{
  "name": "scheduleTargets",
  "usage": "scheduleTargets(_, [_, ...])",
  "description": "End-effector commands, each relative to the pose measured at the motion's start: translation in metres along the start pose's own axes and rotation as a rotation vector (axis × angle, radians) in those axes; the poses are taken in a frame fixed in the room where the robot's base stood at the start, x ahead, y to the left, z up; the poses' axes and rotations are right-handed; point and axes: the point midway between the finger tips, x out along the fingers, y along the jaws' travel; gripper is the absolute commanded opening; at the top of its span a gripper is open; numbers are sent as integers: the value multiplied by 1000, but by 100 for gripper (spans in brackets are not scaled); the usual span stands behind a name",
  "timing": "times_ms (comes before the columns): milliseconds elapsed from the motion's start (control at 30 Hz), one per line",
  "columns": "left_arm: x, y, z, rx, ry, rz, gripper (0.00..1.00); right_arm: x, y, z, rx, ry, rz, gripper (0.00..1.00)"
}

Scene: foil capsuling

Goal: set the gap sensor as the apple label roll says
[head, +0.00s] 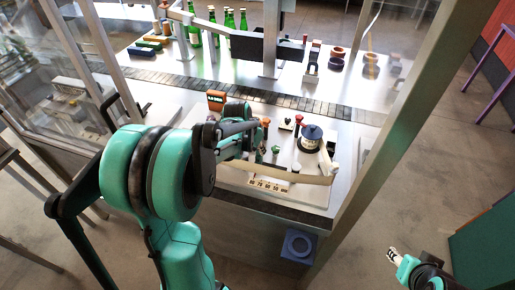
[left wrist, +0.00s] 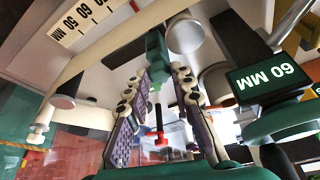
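The millimetre scale (head: 268,185) lies along the front of the machine top; its 60 and 50 marks show in the left wrist view (left wrist: 82,24). A dark block with a green "60 MM" label (left wrist: 265,78) stands right of my left gripper in the left wrist view; I cannot tell whether it belongs to the apple roll. My left gripper (left wrist: 157,72) has its fingers apart, with a green knob (left wrist: 156,48) between or just beyond the tips; contact is unclear. In the head view my left arm mostly hides this gripper. My right gripper (head: 393,253) is small at lower right, away from the machine.
A blue-topped round part (head: 311,132) stands on the right of the machine top. An orange box with a dark face (head: 216,99) stands behind my left arm. Green bottles (head: 228,22) stand beyond the dark conveyor (head: 285,100). A frame post (head: 385,130) rises on the right.

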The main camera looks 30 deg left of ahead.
Motion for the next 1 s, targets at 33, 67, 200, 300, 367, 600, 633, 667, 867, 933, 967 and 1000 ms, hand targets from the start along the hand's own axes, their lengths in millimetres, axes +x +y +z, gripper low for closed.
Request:
scheduleTargets(33, [0, 0, 0, 0, 0, 0, 0, 0, 0, 0, 0, 0, 0, 40])
scheduleTargets(67, [0, 0, 0, 0, 0, 0, 0, 0, 0, 0, 0, 0, 0, 40])
scheduleTargets(200, [1, 8, -2, 3, 0, 2, 0, 0, 0, 0, 0, 0, 0, 40])
scheduleTargets(300, [4, 27, -8, 7, -1, 3, 0, 2, 0, 1, 0, 0, 0, 40])
scheduleTargets(367, [5, 38, -11, 7, -1, 3, 0, 2, 0, 2, 0, 0, 0, 40])
scheduleTargets(600, [7, 58, -17, 2, -1, 0, 0, 3, 0, 2, 0, 0, 0, 40])
scheduleTargets(633, [7, 58, -17, 1, -1, 0, 0, 3, 0, 2, 0, 0, 0, 40])
scheduleTargets(667, [7, 58, -17, 1, -1, 0, 0, 3, 0, 2, 0, 0, 0, 40])
scheduleTargets(867, [7, 57, -17, 0, 0, 0, 30, 3, 0, 2, 0, 0, 0, 40])
scheduleTargets(933, [7, 57, -17, 0, 0, 0, 44, 3, 0, 2, 0, 0, 0, 40])
scheduleTargets(967, [7, 57, -17, 0, 0, 0, 44, 3, 0, 2, 0, 0, 0, 40])
scheduleTargets(1000, [7, 57, -17, 0, 0, 0, 44, 3, 0, 2, 0, 0, 0, 40])
